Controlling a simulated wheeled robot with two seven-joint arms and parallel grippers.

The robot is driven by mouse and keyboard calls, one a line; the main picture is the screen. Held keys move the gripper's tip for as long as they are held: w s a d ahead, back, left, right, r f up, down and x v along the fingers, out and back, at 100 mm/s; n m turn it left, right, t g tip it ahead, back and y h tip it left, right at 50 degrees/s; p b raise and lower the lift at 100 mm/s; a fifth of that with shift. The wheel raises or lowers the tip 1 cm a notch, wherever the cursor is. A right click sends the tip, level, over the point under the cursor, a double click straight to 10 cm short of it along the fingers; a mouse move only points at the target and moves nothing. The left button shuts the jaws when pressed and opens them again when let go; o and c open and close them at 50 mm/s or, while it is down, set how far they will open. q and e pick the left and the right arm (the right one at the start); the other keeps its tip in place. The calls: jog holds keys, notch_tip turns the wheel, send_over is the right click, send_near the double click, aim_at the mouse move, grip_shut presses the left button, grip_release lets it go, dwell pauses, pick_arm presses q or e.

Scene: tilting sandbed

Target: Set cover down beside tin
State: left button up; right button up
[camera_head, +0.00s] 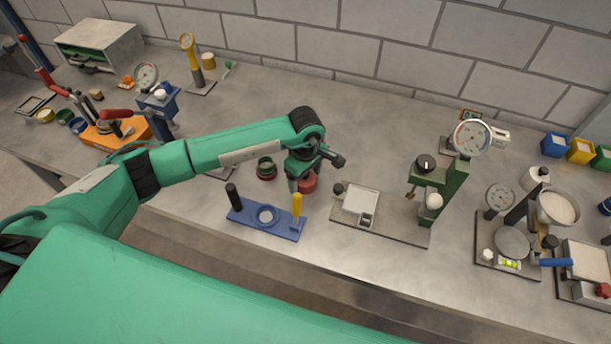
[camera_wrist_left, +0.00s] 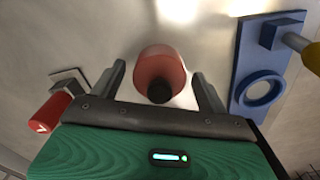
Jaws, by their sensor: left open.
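The cover (camera_head: 309,183) is a round red lid on the grey bench, partly hidden behind my left gripper. In the left wrist view the red cover (camera_wrist_left: 160,62) with its black knob shows between the two fingers, with a gap on each side. My left gripper (camera_head: 301,182) is open over the cover. It also shows in the left wrist view (camera_wrist_left: 162,86), its fingers apart. A small round open tin (camera_head: 266,168), dark green with a red lower part, stands just left of the cover. My right gripper is not in view.
A blue plate (camera_head: 262,228) with a ring, a black post and a yellow post lies in front. A grey plate (camera_head: 388,222) with a green dial stand is to the right. A red piece with a white mark (camera_wrist_left: 48,113) is near the left finger. Bare bench lies behind the cover.

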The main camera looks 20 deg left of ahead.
pick_arm(q)
notch_tip(320, 180, up, 11)
jog(key=b, duration=0.4)
jog(key=shift+f, duration=0.1)
jog(key=shift+r, duration=0.55)
